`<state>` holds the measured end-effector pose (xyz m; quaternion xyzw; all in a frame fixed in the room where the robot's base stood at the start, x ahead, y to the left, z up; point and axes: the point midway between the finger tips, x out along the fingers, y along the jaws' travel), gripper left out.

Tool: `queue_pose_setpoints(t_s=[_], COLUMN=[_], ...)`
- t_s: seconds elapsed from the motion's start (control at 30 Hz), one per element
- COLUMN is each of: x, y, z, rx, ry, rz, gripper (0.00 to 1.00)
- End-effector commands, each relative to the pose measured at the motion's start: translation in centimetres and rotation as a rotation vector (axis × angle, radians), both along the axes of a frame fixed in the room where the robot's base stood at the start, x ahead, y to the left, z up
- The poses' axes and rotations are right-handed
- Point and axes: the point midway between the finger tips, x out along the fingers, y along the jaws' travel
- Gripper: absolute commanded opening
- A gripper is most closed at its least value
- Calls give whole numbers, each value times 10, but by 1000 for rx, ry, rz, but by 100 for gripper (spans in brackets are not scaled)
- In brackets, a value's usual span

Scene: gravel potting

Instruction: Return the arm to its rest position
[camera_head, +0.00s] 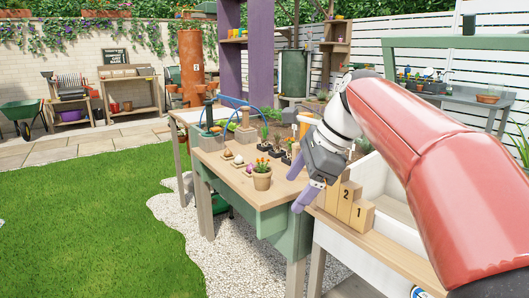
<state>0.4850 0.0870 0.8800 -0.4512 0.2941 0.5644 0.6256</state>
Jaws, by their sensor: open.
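My arm (430,165) comes in from the right edge in red and white and reaches out over the wooden bench. My gripper (301,182) hangs at its end, dark grey with purple fingers. It is open, with nothing seen between its fingers. It is in front of the bench's right part, close to the numbered wooden blocks (351,204); whether it touches them I cannot tell. A terracotta pot with orange flowers (262,180) stands upright on the bench, left of my gripper and apart from it.
The green-fronted bench (237,187) also holds small dark pots (276,151) and a grey caddy with a blue handle (210,138). A white sink (388,190) lies under my arm. Grass (90,225) and white gravel (250,262) leave open ground at left. A green wheelbarrow (22,112) stands far left.

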Motion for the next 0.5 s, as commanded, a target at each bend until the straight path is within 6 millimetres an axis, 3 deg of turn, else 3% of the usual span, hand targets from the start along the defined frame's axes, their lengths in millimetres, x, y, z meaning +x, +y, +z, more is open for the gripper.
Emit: queue_pose_setpoints(t_s=[0.27, 0.5], x=[-65, -154], y=[-28, -64], z=[-36, -115], rx=[-224, -596], ry=[-237, -475], rz=[309, 838], gripper=[74, 74])
